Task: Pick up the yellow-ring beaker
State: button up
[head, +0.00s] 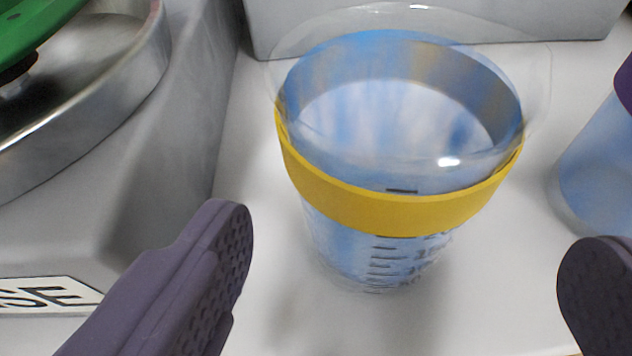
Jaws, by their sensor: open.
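The yellow-ring beaker (400,208) stands upright on a white surface in the middle of the head view. It is clear with a bluish tint, has a wide yellow band around it and dark graduation marks low on its front. My gripper (415,270) is open, with its two dark purple-grey fingers at the lower left and lower right. The beaker shows between and beyond the fingertips, and neither finger appears to touch it. The inside of the beaker looks empty, though reflections make this hard to tell.
A second bluish beaker with a purple band (600,170) stands close by at the right edge. A grey machine (150,190) with a metal rim, a green part (35,25) and a lettered label is at left. A grey block (440,25) stands behind the beaker.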

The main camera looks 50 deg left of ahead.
jog(key=x, duration=0.3)
jog(key=b+x, duration=0.1)
jog(key=x, duration=0.2)
jog(key=shift+s+a+f, duration=0.15)
jog(key=shift+a+f, duration=0.05)
jog(key=shift+f, duration=0.05)
jog(key=c, duration=1.1)
